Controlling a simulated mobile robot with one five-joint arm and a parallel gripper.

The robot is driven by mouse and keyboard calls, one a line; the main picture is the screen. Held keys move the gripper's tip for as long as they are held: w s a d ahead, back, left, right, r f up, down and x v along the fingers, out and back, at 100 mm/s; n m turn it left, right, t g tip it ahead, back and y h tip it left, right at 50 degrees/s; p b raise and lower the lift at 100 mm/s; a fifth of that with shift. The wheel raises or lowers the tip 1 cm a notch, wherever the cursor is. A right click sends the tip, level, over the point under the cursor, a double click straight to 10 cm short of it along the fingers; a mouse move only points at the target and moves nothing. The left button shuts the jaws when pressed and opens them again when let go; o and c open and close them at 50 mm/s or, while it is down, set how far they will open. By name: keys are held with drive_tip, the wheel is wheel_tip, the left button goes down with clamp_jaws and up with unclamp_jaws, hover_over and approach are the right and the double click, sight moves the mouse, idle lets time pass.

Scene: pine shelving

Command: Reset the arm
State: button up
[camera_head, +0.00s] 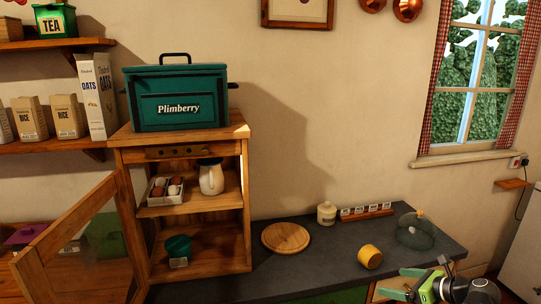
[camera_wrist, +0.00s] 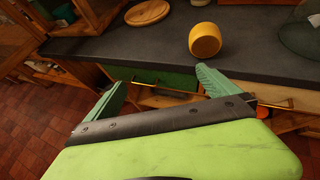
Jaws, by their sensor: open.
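My gripper (camera_head: 403,283) is at the lower right of the head view, in front of the dark counter's front edge. In the wrist view its two green fingers (camera_wrist: 158,90) are spread wide apart. Nothing is between the fingertips. A yellow cup-like pot (camera_head: 370,257) lies tilted on the counter, beyond my gripper and apart from it. The pot also shows in the wrist view (camera_wrist: 206,40), past the fingers.
The dark counter (camera_head: 310,262) holds a round wooden board (camera_head: 286,237), a cream jar (camera_head: 327,213), a spice rack (camera_head: 366,212) and a glass dome (camera_head: 415,232). A pine cabinet (camera_head: 200,207) stands left, its glazed door (camera_head: 80,245) open. A green Plimberry box (camera_head: 176,97) sits on top.

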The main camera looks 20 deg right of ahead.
drive_tip(key=w+a+f+n+g+y, duration=0.1)
drive_tip(key=w+a+n, duration=0.1)
drive_tip(key=w+a, duration=0.35)
drive_tip(key=w+a+f+n+g+y, duration=0.1)
drive_tip(key=w+a, duration=0.1)
drive_tip(key=a, duration=0.6)
drive_tip(key=w+a+n+g+y, duration=0.1)
drive_tip(key=w+a+n, duration=0.15)
drive_tip(key=a, duration=0.35)
drive_tip(key=a+f+n+g+h, duration=0.2)
drive_tip(key=a+f+n+g, duration=0.2)
drive_tip(key=a+n, duration=0.65)
drive_tip(key=a+f+n+g+h, duration=0.1)
drive_tip(key=a+f+n+g, duration=0.3)
drive_tip(key=a, duration=1.1)
drive_tip(key=shift+s+d+f+n+h, duration=0.35)
drive_tip(key=shift+d+n+h, duration=0.45)
drive_tip(key=shift+n, duration=1.2)
drive_tip(key=shift+s+d+f+n+h, duration=0.3)
drive_tip(key=shift+d+n+h, duration=0.5)
drive_tip(key=shift+n, duration=1.2)
drive_tip(key=shift+s+d+f+n+h, duration=0.45)
drive_tip(key=shift+d+n, duration=0.6)
drive_tip(key=shift+n, duration=0.95)
drive_tip(key=shift+w+r, duration=0.1)
drive_tip(key=shift+r, duration=0.05)
